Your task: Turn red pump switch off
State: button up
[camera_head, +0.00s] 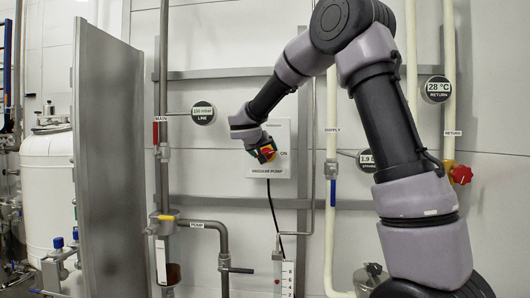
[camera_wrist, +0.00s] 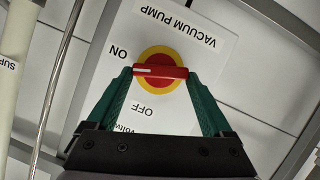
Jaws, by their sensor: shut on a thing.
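The red pump switch (camera_head: 267,153) sits on a yellow disc on a white panel labelled VACUUM PUMP. In the wrist view the panel appears upside down and tilted. There the red handle (camera_wrist: 168,72) lies level across the yellow ring. Its white mark is at the left end and points left, between the ON and OFF labels and closer to ON. My gripper (camera_wrist: 160,73) is shut on the red handle, one green finger at each end. In the head view my gripper (camera_head: 264,150) covers part of the switch from the left.
A second red knob (camera_head: 461,175) on a yellow base is at the right. Vertical pipes (camera_head: 164,120) stand left of the panel (camera_head: 282,135), and cream pipes stand right of it. A tall metal sheet (camera_head: 108,160) and a white tank (camera_head: 48,190) are at the left.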

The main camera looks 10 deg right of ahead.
jog(key=n, duration=0.1)
jog(key=n+h, duration=0.1)
jog(key=shift+w+a+f+n+h, duration=0.1)
jog(key=shift+a+f+n+h, duration=0.1)
jog(key=shift+a+n+h, duration=0.1)
jog(key=shift+a+f+n+t+h, duration=0.1)
jog(key=shift+f+n+t+h, duration=0.15)
jog(key=shift+n+h, duration=0.75)
jog(key=shift+a+f+n+t+h, duration=0.1)
jog(key=shift+n+t+h, duration=0.2)
jog(key=shift+n, duration=1.45)
jog(key=shift+a+f+n+t+h, duration=0.1)
jog(key=shift+f+n+t+h, duration=0.1)
jog(key=shift+n+h, duration=0.85)
jog(key=shift+n+y, duration=0.35)
jog(key=shift+n, duration=0.15)
jog(key=o, duration=1.1)
jog(key=shift+o, duration=0.2)
